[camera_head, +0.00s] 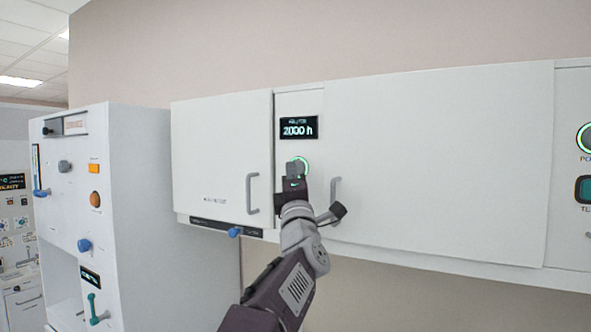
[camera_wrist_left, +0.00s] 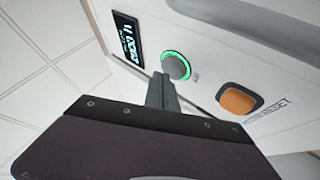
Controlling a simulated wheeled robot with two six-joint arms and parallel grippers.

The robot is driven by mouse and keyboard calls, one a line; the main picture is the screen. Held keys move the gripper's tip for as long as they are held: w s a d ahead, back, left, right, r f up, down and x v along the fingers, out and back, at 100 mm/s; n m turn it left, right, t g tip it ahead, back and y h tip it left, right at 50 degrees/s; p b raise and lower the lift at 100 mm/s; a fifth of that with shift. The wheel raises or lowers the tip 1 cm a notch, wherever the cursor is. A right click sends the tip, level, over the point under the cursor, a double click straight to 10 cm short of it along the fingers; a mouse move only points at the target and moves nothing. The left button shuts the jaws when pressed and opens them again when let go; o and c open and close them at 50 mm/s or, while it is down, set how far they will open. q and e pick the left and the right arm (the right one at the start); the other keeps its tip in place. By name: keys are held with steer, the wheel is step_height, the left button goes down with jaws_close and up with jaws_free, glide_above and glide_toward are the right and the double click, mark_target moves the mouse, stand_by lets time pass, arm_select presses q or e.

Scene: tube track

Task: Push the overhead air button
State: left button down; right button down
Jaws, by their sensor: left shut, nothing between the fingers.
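The overhead air button, a round grey button with a lit green ring (camera_head: 305,161), sits on the narrow panel between the white wall cabinet doors, below a small display (camera_head: 299,128). My left gripper (camera_head: 295,168) is raised in front of it, shut and empty, hiding most of the button's face in the head view. In the left wrist view, the button (camera_wrist_left: 175,67) shows just beyond the closed fingertips (camera_wrist_left: 160,77), which are at its lower left edge. I cannot tell whether they touch it. My right gripper is out of view.
An orange square button marked RESET (camera_wrist_left: 238,99) is beside the green-ringed one in the wrist view. Cabinet handles (camera_head: 252,194) flank the panel. A tall white unit with knobs (camera_head: 140,200) stands at left. More buttons (camera_head: 584,190) are at far right.

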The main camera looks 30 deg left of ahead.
arm_select(q)
steer(key=shift+w, duration=0.45)
stand_by(0.5)
steer(key=shift+s, duration=0.1)
steer(key=shift+s+d+b, duration=0.1)
steer(key=shift+s+b, duration=0.5)
steer(key=shift+s, duration=0.25)
steer(key=s+b, duration=0.3)
steer(key=s, duration=0.3)
steer(key=shift+d, duration=0.3)
steer(key=shift+w, duration=0.1)
